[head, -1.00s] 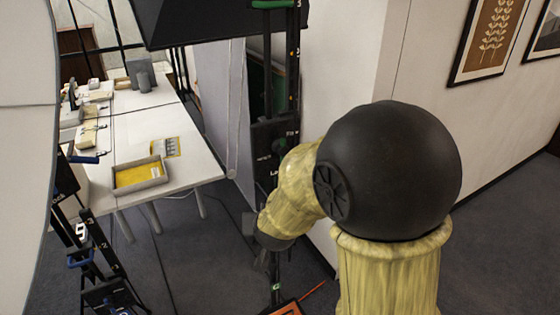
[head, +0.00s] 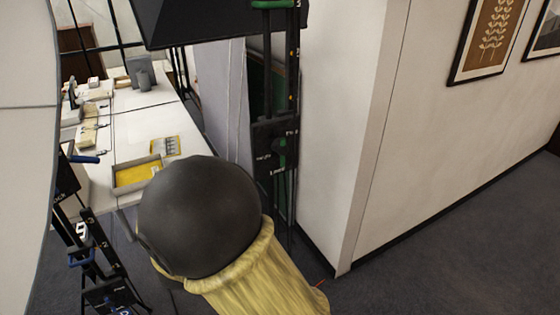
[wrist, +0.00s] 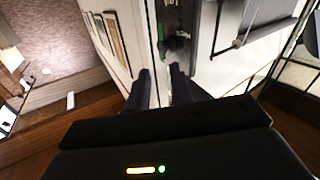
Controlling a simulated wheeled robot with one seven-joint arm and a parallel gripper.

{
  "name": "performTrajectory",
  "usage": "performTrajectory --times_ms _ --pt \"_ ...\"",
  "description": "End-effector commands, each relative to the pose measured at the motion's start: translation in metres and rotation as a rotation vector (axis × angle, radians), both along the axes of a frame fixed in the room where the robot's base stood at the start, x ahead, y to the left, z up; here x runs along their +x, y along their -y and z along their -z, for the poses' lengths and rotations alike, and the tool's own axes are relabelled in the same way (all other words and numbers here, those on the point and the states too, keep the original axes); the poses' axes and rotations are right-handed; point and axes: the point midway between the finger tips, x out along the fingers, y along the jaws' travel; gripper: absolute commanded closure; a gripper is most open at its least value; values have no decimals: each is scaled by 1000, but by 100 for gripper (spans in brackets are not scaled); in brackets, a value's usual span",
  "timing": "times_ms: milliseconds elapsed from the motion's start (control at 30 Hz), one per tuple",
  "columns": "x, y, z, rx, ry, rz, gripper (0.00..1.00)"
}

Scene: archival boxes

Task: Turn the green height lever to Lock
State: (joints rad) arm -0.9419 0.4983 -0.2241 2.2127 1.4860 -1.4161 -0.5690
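In the wrist view, my gripper (wrist: 160,70) points toward a dark fitting with a small green part (wrist: 162,46), probably the lever, just beyond the gap between the fingertips. The two dark fingers are apart with nothing between them, and no contact shows. My own arm hides the gripper in the head view.
A white wall corner (head: 345,200) stands just right of the post. A white table (head: 145,120) with a yellow-lined tray (head: 137,172) is at left. Another black stand (head: 95,255) with blue levers is at lower left. Open carpet (head: 440,260) lies at right.

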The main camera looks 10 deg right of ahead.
Motion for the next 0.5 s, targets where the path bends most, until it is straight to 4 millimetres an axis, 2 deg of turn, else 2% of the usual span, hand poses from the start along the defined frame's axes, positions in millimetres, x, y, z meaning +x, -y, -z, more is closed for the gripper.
performTrajectory --times_ms 267,500 --pt "14 12 -2 1 1 2 78" --pt "44 37 -3 -1 -2 3 78"
